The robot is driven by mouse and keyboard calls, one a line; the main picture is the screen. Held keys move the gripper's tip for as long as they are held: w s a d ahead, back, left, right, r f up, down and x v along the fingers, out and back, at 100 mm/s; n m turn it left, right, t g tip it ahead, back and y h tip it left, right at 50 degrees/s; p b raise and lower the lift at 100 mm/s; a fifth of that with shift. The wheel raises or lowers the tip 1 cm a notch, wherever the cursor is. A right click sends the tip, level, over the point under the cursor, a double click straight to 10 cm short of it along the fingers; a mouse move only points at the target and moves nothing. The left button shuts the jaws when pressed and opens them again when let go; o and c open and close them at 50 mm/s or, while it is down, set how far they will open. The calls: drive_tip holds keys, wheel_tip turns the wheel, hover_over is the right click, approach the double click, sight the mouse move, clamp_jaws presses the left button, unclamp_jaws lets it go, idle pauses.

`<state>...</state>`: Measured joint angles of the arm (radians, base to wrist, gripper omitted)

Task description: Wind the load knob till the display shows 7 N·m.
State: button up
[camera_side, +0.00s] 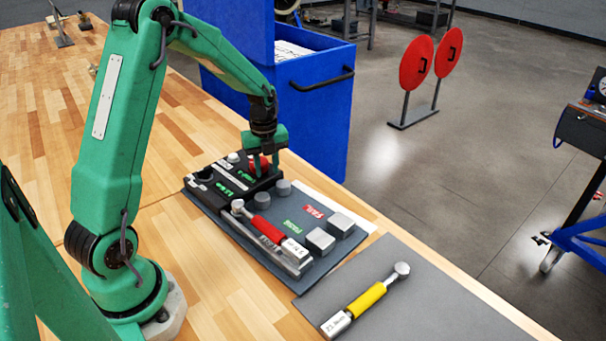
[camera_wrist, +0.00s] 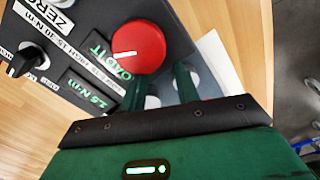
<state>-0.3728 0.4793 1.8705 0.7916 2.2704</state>
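The red load knob (camera_wrist: 138,47) with a white pointer line sits on a black tester panel (camera_wrist: 180,18); it also shows in the side view (camera_side: 260,169). A green-lit display (camera_wrist: 88,93) beside it appears to read 2.5 N·m, tilted in the wrist view. My gripper (camera_wrist: 160,82) is above the panel, pointing down at the knob. Its two green fingers stand apart with a gap between them. In the wrist view the knob lies ahead and to the left of the fingertips; I cannot tell whether they touch it. In the side view the fingers (camera_side: 265,165) overlap the knob.
A small black knob (camera_wrist: 22,62) and a ZERO label (camera_wrist: 45,14) are on the panel. A red-handled torque wrench (camera_side: 268,229) lies in a holder. A yellow-handled wrench (camera_side: 366,300) lies on a grey mat (camera_side: 440,305). Metal blocks (camera_side: 320,241) and a blue cart (camera_side: 310,100) are near.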

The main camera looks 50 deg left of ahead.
drive_tip(key=shift+w+a+r, duration=0.1)
drive_tip(key=shift+w+r, duration=0.05)
drive_tip(key=shift+r, duration=0.55)
drive_tip(key=shift+w+r, duration=0.1)
drive_tip(key=shift+r, duration=0.6)
drive_tip(key=shift+s+r, duration=0.1)
drive_tip(key=shift+r, duration=0.75)
drive_tip(key=o, duration=0.9)
drive_tip(key=n, duration=0.5)
drive_tip(key=shift+r+n, duration=0.4)
drive_tip(key=n, duration=0.5)
drive_tip(key=shift+r, duration=0.35)
drive_tip(key=n, duration=0.3)
drive_tip(key=r+n, duration=0.1)
drive_tip(key=n, duration=0.7)
drive_tip(key=shift+r, duration=0.25)
